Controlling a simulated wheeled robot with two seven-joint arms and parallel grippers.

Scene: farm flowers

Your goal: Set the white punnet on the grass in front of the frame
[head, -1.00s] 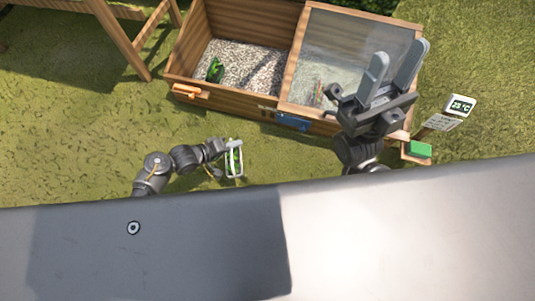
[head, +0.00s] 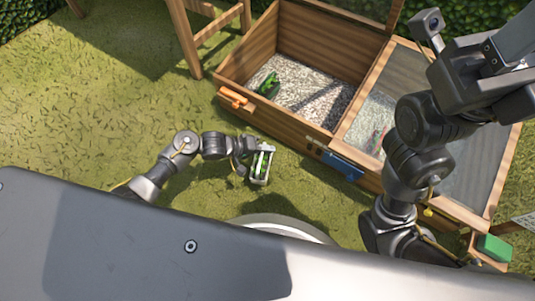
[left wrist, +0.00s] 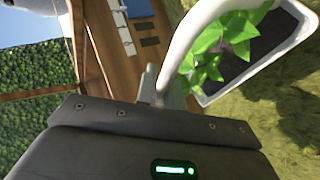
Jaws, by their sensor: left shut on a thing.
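The white punnet (head: 271,150) with green seedlings hangs over the grass (head: 120,130), in front of the wooden frame (head: 290,118). My left gripper (head: 250,158) is shut on it. In the left wrist view the punnet's white handle (left wrist: 188,42) rises by my fingers (left wrist: 160,88), and its tray (left wrist: 293,48) with leaves and dark soil is at the upper right. The frame's left bay is open, with gravel inside; a glazed lid covers the right bay. My right gripper (head: 515,50) is up at the right, cut by the picture's edge.
A green object (head: 268,84) lies on the gravel. An orange handle (head: 235,98) and a blue piece (head: 342,165) are on the frame's front. A green block (head: 494,248) is at the lower right. Wooden legs (head: 187,40) stand at the back left. Grass left of the frame is clear.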

